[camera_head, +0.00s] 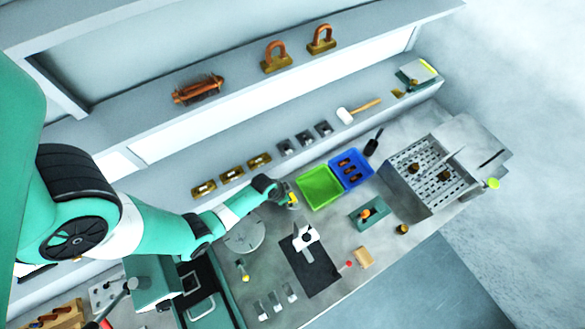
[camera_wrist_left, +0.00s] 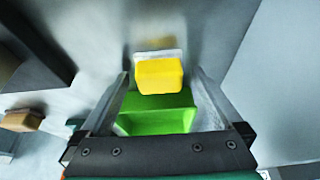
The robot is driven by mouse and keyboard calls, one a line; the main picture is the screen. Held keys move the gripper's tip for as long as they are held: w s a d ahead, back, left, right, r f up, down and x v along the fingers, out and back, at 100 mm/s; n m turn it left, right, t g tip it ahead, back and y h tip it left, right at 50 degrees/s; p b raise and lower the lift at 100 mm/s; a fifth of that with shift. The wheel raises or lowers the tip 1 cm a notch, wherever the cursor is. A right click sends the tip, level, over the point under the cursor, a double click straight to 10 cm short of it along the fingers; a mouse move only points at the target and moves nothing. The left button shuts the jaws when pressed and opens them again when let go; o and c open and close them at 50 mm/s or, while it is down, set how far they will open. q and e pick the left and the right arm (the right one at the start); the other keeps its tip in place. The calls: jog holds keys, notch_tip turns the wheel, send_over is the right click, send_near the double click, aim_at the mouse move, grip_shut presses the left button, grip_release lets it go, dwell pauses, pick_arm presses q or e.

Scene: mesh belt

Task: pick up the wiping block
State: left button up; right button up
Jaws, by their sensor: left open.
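My left gripper (camera_wrist_left: 160,100) is open, with one finger on each side of the green part. I cannot tell whether the fingers touch it. In the head view my left gripper (camera_head: 288,198) is beside the green tray (camera_head: 320,188), with a small yellow patch (camera_head: 294,199) at its tip. My right gripper is not in view.
A blue tray (camera_head: 351,169) adjoins the green tray. A round grey disc (camera_head: 244,236) and a black mat (camera_head: 312,270) lie nearer the front. A tan block (camera_head: 364,257) lies near the front edge. The shelf (camera_head: 225,130) rises behind with several brass blocks.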

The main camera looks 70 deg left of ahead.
pick_arm(q)
jog(key=c, duration=1.4)
notch_tip(320, 180, up, 10)
jog(key=p, duration=0.9)
jog(key=shift+r, duration=0.1)
